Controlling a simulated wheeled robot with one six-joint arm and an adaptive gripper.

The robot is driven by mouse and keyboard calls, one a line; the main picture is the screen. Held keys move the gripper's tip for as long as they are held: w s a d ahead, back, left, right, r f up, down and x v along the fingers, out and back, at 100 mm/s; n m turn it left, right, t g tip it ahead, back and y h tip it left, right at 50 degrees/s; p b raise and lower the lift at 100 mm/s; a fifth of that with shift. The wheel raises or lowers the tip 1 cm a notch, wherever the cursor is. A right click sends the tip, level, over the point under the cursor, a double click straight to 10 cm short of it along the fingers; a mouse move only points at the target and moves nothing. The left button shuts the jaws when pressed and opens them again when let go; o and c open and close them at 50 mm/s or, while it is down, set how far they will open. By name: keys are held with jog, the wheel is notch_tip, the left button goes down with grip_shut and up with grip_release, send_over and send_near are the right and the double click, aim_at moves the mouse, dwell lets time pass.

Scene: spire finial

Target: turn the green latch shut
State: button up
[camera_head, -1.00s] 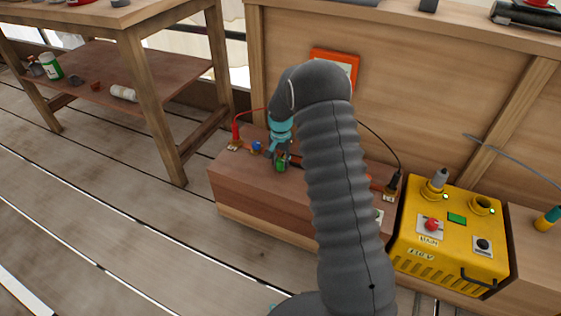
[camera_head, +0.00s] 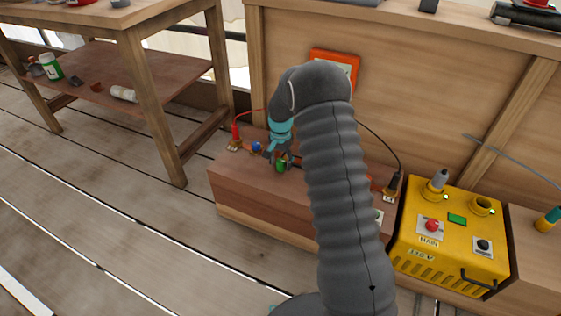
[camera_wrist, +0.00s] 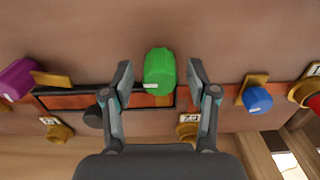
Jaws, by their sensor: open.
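The green latch (camera_wrist: 159,68) is a rounded knob in the middle of the wrist view, its long side running up and down the picture. It has a small white mark at its lower left edge. It also shows in the head view (camera_head: 282,166) on top of the wooden box. My gripper (camera_wrist: 160,74) is open, with one finger on each side of the green latch. Gaps show between the latch and both fingers. In the head view my gripper (camera_head: 279,157) is at the latch, partly hidden by my arm.
An orange-red strip (camera_wrist: 66,101) runs beneath the latch. A purple knob (camera_wrist: 17,79) sits to the left and a blue knob (camera_wrist: 258,100) to the right, each beside a brass-coloured piece. A yellow control box (camera_head: 450,240) stands right of the wooden box (camera_head: 262,205).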

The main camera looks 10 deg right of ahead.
aim_at(281, 160)
notch_tip(281, 160, up, 12)
dwell(0.6)
dwell(0.4)
